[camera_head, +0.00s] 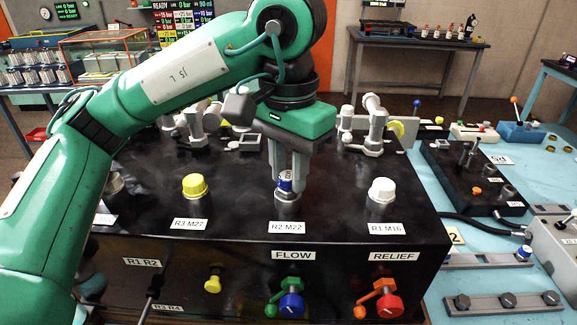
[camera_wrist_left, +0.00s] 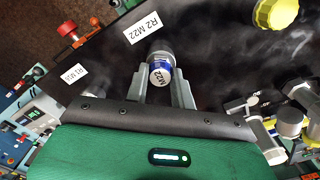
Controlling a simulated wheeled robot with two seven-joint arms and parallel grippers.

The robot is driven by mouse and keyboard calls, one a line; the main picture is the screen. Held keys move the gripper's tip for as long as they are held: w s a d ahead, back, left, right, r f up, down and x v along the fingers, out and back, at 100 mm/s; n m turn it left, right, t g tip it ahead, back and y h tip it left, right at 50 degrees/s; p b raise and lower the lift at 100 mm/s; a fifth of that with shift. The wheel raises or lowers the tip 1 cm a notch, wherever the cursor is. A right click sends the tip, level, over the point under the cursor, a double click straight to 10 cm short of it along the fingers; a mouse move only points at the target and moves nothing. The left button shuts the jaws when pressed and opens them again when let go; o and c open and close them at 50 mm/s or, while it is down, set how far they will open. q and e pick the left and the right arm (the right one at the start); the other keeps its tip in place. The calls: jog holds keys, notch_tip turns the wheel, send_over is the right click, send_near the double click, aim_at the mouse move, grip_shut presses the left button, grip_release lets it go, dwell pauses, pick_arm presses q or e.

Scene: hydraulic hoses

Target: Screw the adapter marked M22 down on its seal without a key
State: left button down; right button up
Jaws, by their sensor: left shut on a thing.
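The adapter marked M22 (camera_head: 285,184) is a short cylinder with a blue band and a white label. It sits upright at the port labelled R2 M22 (camera_head: 286,228) on the black block (camera_head: 330,215). My left gripper (camera_head: 288,178) points straight down from above, with its two grey fingers shut on the adapter. The left wrist view shows the adapter (camera_wrist_left: 161,73) between the fingertips, its M22 label facing the camera. The seal and the thread are hidden. My right gripper is not in view.
A yellow cap (camera_head: 194,186) stands at R3 M27 and a white cap (camera_head: 382,190) at R1 M16, either side of the adapter. Grey elbow fittings (camera_head: 373,130) rise behind. Green FLOW, blue and red RELIEF knobs (camera_head: 390,305) are on the front face.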

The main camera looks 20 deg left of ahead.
pick_arm(q)
jog(key=shift+f, duration=0.1)
jog(key=m, duration=0.3)
jog(key=shift+m, duration=0.3)
jog(key=shift+f+m, duration=0.1)
jog(key=shift+m, duration=1.7)
jog(key=c, duration=1.1)
grip_release()
